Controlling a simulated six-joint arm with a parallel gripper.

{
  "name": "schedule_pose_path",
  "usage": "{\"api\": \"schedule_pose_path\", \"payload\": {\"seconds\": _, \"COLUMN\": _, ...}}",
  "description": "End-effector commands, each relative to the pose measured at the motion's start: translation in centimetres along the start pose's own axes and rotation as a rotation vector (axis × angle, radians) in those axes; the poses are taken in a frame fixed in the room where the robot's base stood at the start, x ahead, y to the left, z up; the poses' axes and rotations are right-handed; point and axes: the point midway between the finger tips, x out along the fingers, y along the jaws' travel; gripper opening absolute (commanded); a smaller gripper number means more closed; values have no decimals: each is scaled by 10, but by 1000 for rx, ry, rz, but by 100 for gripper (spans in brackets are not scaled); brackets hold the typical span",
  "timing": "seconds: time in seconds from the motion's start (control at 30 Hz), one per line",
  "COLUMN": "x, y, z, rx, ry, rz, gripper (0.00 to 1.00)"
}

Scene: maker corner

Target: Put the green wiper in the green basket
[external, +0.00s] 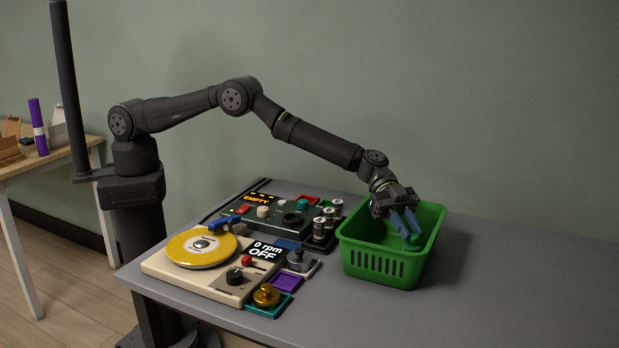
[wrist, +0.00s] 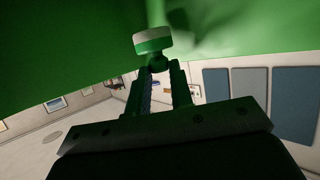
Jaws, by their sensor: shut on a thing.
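The green basket (external: 385,267) stands on the grey table at the right of the electronics. My gripper (external: 409,228) reaches down into the basket's opening from above. In the wrist view my gripper (wrist: 157,70) is shut on the green wiper (wrist: 154,42), which shows a green and white round head beyond the fingertips. The wiper also shows as a small green shape (external: 414,242) below the fingers in the external view, inside the basket rim. Whether it touches the basket floor I cannot tell. Green basket surfaces (wrist: 60,50) fill much of the wrist view.
A turntable device with a yellow disc (external: 200,248) and a dark control panel (external: 283,220) with several small cylinders (external: 322,228) stand left of the basket. A gold knob (external: 266,295) sits at the front. The table at right (external: 520,290) is clear.

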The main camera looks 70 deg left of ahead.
Motion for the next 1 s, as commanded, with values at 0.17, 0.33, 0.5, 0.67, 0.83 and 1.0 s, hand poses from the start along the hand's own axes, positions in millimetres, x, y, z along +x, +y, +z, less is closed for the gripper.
{"api": "schedule_pose_path", "payload": {"seconds": 0.17, "x": 8, "y": 0, "z": 20, "rx": -2, "ry": 0, "rz": 0, "gripper": 0}}
{"api": "schedule_pose_path", "payload": {"seconds": 0.33, "x": 14, "y": 0, "z": 34, "rx": 1, "ry": 1, "rz": -1, "gripper": 0}}
{"api": "schedule_pose_path", "payload": {"seconds": 0.5, "x": 14, "y": 0, "z": 33, "rx": 1, "ry": 1, "rz": -1, "gripper": 0}}
{"api": "schedule_pose_path", "payload": {"seconds": 0.67, "x": 15, "y": 0, "z": 37, "rx": 0, "ry": 0, "rz": -1, "gripper": 0}}
{"api": "schedule_pose_path", "payload": {"seconds": 0.83, "x": 17, "y": 0, "z": 42, "rx": 0, "ry": 1, "rz": -1, "gripper": 0}}
{"api": "schedule_pose_path", "payload": {"seconds": 1.0, "x": 18, "y": 0, "z": 44, "rx": 0, "ry": 1, "rz": -1, "gripper": 0}}
